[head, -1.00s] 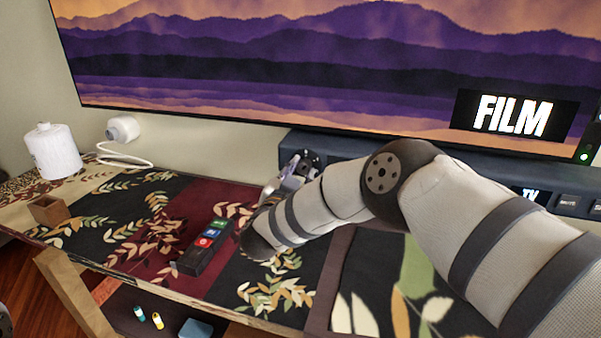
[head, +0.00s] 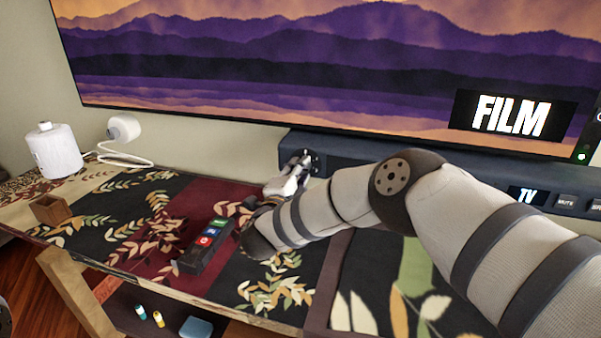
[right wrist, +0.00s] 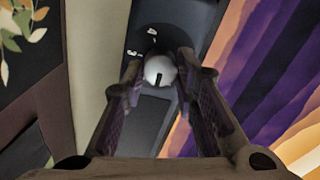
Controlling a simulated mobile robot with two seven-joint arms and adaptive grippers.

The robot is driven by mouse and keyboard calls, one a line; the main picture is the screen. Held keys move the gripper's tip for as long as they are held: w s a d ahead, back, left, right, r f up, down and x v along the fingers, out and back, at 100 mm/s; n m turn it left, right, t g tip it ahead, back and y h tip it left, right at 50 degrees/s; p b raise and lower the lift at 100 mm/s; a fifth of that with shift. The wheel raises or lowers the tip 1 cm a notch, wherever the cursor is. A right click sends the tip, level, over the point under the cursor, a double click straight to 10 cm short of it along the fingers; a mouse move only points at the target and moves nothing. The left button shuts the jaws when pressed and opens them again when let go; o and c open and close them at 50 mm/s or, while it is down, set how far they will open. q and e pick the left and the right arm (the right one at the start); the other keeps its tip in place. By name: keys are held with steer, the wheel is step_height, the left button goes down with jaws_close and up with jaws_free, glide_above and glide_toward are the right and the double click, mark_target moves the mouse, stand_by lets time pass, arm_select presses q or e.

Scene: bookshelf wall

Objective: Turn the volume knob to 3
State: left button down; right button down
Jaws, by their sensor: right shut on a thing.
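The volume knob (right wrist: 159,68) is round and pale with a dark pointer line. In the right wrist view it sits between the two fingers of my right gripper (right wrist: 160,78), which is shut on it. The small white marks around the knob are too small to read. In the head view my right gripper (head: 298,168) reaches the left end of the dark soundbar (head: 365,162), at the knob's dark dial. The knob itself is mostly hidden there by the fingers.
A large screen (head: 300,70) stands behind the soundbar, with a FILM sign at its lower right. A remote (head: 205,245) lies on the patterned table, left of my arm. A wooden box (head: 48,210), white canister (head: 54,153) and white camera (head: 124,128) are at the far left.

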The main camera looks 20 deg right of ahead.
arm_select(q)
steer(key=shift+s+f+g+b, duration=0.3)
steer(key=shift+s+f+b, duration=0.25)
steer(key=shift+s+f, duration=0.1)
arm_select(e)
steer(key=shift+f+m, duration=0.1)
steer(key=shift+m, duration=8.9)
steer(key=c, duration=1.3)
jaws_free()
steer(key=shift+a, duration=0.1)
steer(key=v, duration=1.2)
